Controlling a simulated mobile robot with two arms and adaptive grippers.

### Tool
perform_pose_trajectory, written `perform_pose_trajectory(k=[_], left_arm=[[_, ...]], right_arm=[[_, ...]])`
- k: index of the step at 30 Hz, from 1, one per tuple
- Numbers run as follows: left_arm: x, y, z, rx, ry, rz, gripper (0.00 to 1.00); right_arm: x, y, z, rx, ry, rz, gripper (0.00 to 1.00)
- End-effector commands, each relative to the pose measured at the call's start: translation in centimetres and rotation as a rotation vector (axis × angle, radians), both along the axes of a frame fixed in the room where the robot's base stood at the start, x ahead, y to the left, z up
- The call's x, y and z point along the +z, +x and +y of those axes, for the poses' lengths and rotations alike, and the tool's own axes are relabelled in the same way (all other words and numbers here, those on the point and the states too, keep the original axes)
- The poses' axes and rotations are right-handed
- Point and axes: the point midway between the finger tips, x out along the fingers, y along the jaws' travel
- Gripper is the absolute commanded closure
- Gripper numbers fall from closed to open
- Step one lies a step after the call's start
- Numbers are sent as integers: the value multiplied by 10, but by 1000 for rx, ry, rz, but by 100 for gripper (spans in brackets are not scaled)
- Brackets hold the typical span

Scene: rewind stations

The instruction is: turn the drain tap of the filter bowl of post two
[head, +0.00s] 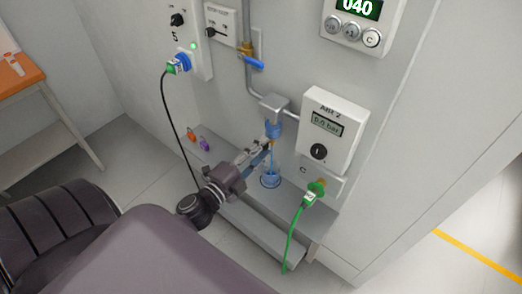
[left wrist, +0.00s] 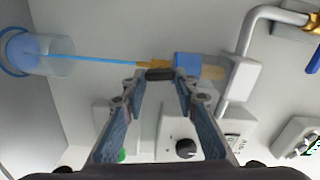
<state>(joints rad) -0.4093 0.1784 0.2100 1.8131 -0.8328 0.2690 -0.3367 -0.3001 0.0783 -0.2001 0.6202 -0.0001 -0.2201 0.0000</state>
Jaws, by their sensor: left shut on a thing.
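The filter bowl of post two shows as a blue cylinder (head: 273,130) under a grey filter head (head: 274,107), left of the AIR 2 box. In the left wrist view the bowl (left wrist: 188,65) lies sideways, with an orange-yellow drain tap (left wrist: 152,64) at its lower end. My left gripper (head: 266,147) is at the bowl's underside. In the left wrist view its fingertips (left wrist: 161,76) are shut on the tap's dark part. A thin blue line, tube or liquid, runs from the tap to a clear blue cup (left wrist: 52,55). My right gripper is not in view.
The AIR 2 box (head: 335,130) reads 0.0 bar and has a black knob. A green plug with hose (head: 311,194) hangs below it. The cup (head: 270,181) stands on a grey ledge (head: 312,222). A blue-handled valve (head: 252,62) is above left. Orange and purple pieces lie left.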

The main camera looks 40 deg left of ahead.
Motion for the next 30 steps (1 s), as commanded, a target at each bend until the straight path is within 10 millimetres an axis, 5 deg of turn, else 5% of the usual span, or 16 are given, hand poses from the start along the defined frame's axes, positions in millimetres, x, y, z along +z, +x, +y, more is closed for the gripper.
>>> perform_pose_trajectory(k=[23,24,30], left_arm=[[-2,0,0,-1,101,-5,97],[-2,0,0,-1,100,-5,70],[-1,0,0,0,100,-6,55]], right_arm=[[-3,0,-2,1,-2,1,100],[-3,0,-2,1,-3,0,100],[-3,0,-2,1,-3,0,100]])
